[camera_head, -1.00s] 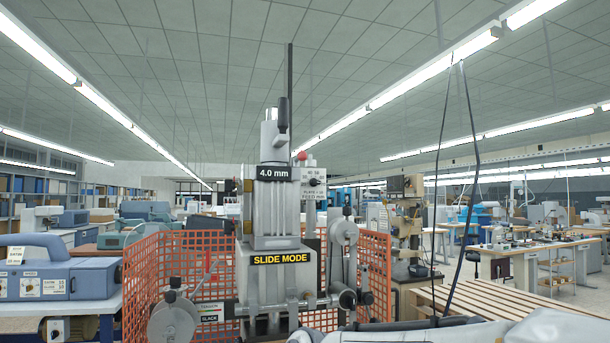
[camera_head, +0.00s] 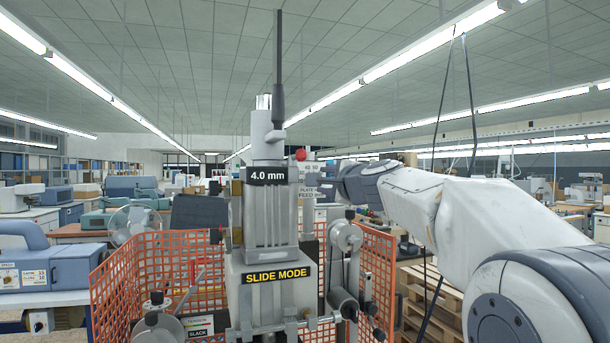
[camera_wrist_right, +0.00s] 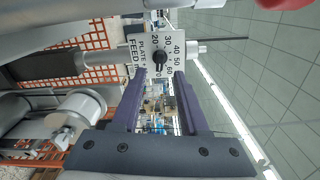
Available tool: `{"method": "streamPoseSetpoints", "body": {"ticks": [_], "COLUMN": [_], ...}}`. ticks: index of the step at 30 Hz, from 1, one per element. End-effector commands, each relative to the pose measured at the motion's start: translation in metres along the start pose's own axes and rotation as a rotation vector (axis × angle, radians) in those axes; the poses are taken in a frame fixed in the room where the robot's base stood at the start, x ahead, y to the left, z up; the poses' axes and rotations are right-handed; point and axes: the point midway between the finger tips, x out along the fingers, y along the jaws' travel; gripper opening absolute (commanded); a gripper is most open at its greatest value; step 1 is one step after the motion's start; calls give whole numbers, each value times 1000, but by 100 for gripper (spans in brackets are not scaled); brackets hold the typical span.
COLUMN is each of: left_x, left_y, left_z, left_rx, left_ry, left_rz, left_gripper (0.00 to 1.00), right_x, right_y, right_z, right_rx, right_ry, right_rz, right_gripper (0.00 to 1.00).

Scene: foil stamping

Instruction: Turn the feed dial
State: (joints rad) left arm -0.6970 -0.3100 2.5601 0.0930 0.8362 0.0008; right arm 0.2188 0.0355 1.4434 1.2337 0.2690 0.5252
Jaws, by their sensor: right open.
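The feed dial (camera_wrist_right: 160,58) is a small black knob on a white plate with a number scale and the words PLATE FEED, seen in the right wrist view. Its setting is too small to read. The knob lies between the finger lines, just past the tips, with no visible contact. My left gripper is not in view.
The grey stamping machine (camera_head: 268,215) carries 4.0 mm and SLIDE MODE labels. A handwheel (camera_head: 346,236) sits below the dial plate. Orange mesh fencing (camera_head: 125,275) surrounds the machine. A red knob (camera_head: 301,155) tops the dial post. Benches stand behind.

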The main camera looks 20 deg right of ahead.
Motion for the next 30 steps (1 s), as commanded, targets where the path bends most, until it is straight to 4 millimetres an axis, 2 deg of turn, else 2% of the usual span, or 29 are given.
{"method": "streamPoseSetpoints", "body": {"ticks": [3, 9, 20, 21, 24, 30], "left_x": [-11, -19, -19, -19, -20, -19], "left_y": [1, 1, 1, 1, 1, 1], "left_z": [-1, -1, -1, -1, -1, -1], "left_rx": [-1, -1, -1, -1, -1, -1], "left_ry": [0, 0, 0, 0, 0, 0], "left_rz": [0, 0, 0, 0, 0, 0], "left_gripper": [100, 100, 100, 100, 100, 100], "right_x": [24, 47, 52, 52, 52, 51], "right_y": [-1, -1, 0, 0, 0, 0], "right_z": [3, 2, -1, -1, -1, -5], "right_rx": [0, -2, -1, -1, -1, -3], "right_ry": [-4, -3, 0, 1, 1, 3], "right_rz": [4, 3, 1, 1, 1, 0], "right_gripper": [44, 44, 44, 36, 0, 0]}}
